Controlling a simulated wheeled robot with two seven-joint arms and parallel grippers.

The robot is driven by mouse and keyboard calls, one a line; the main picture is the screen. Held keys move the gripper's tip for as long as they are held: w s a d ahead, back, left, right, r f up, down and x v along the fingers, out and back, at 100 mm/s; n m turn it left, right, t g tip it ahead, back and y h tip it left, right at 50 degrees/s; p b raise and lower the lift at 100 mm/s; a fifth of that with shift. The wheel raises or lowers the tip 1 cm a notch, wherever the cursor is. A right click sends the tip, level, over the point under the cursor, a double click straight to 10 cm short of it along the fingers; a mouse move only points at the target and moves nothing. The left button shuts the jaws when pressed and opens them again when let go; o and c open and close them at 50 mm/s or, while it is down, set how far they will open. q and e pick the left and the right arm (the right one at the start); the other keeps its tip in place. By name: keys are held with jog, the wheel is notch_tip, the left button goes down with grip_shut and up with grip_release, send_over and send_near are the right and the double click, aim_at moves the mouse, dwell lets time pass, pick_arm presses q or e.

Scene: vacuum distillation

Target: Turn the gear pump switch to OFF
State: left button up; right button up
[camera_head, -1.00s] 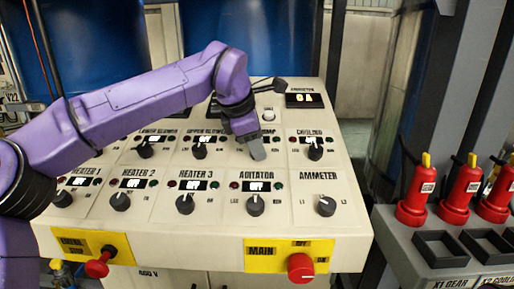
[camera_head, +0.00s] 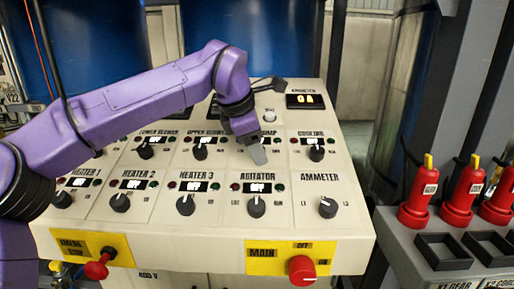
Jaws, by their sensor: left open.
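The gear pump switch is on the sloped control panel (camera_head: 220,222), in the upper row between the upper blower and cooling switches. Only the end of its label, "MP" (camera_head: 269,132), shows; my left gripper (camera_head: 257,154) covers the knob and most of its display. The gripper points down at the panel over that spot, with its fingers close around or just above the knob; I cannot tell whether they touch it. My left gripper is open, though its gap is hard to see. My right gripper is not in view.
The cooling knob (camera_head: 317,154) and upper blower knob (camera_head: 200,152) flank the spot closely. The agitator knob (camera_head: 256,206) is below it. A red main switch (camera_head: 302,269) and an emergency stop (camera_head: 96,269) are at the front. Red plugs (camera_head: 464,192) stand at the right.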

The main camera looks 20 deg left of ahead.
pick_arm(q)
jog(key=v, duration=0.9)
jog(key=shift+s+r, duration=0.2)
jog(key=shift+r, duration=0.05)
jog(key=shift+a, duration=0.1)
